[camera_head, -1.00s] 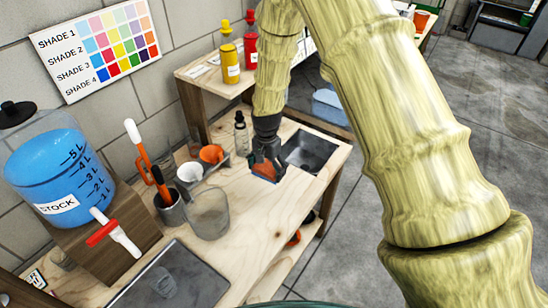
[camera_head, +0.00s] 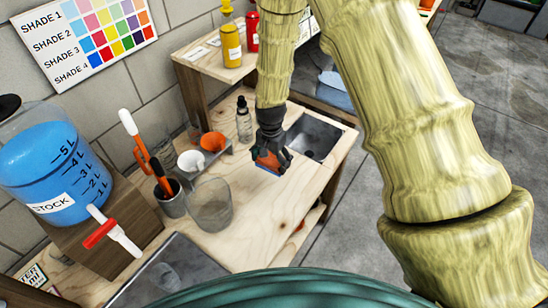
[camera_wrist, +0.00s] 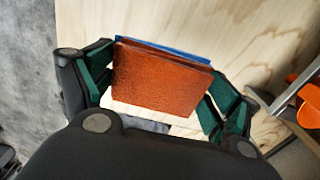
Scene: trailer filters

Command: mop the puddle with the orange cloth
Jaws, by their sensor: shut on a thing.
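My gripper (camera_head: 270,150) is over the wooden bench (camera_head: 262,210), just left of the sunken sink. It is shut on the orange cloth (camera_wrist: 160,78), a folded orange-brown pad with a blue layer along its far edge. The cloth (camera_head: 266,161) also shows small below my fingers in the head view. In the wrist view my green-padded fingers (camera_wrist: 160,95) hold it from both sides, with bare wood beyond. I cannot tell if the cloth touches the bench. I cannot make out a puddle in either view.
A metal sink (camera_head: 314,137) lies right of my gripper. A dropper bottle (camera_head: 244,120), orange cup (camera_head: 213,142), white cup (camera_head: 191,162) and clear beaker (camera_head: 210,205) stand to the left. A blue stock tank (camera_head: 55,165) stands far left.

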